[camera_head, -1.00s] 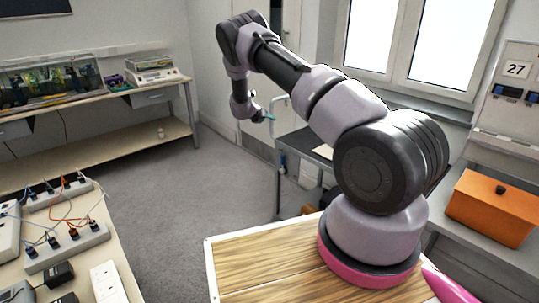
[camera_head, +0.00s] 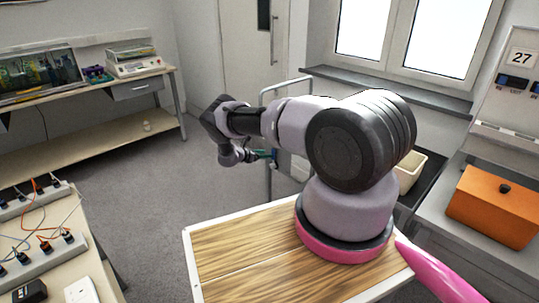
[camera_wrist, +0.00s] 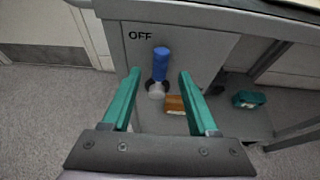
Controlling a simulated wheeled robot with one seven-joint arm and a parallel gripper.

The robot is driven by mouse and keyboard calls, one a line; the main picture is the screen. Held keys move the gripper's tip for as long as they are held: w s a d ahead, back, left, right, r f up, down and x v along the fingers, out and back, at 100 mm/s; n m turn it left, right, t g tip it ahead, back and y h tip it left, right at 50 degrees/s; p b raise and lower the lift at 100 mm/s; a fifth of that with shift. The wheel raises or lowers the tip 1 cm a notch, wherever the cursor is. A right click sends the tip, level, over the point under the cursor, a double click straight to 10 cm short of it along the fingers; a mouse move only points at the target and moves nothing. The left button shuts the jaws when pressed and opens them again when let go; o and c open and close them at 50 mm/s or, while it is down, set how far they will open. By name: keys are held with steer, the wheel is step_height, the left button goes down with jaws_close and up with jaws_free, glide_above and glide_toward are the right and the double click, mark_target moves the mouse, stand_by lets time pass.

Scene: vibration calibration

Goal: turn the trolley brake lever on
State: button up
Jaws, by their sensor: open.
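The brake lever has a blue handle (camera_wrist: 161,62) and points up from a pale pivot (camera_wrist: 156,90) on the grey trolley panel (camera_wrist: 205,48). An OFF label (camera_wrist: 140,35) is printed at the upper left of the handle. My gripper (camera_wrist: 160,75) is open, with one green finger on each side of the lever in the wrist view. I cannot tell how far the fingertips are from the handle. In the head view, my gripper (camera_head: 262,155) is small beside the trolley's upright rail (camera_head: 268,180), and my arm hides much of the trolley.
A brown block (camera_wrist: 175,104) and a green item (camera_wrist: 248,99) show at the trolley's lower shelf. In the head view, an orange box (camera_head: 495,207) sits on the right bench and a cream bin (camera_head: 410,172) stands behind my arm.

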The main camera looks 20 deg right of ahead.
mark_target(272, 153)
steer(key=shift+x, duration=2.2)
jaws_close()
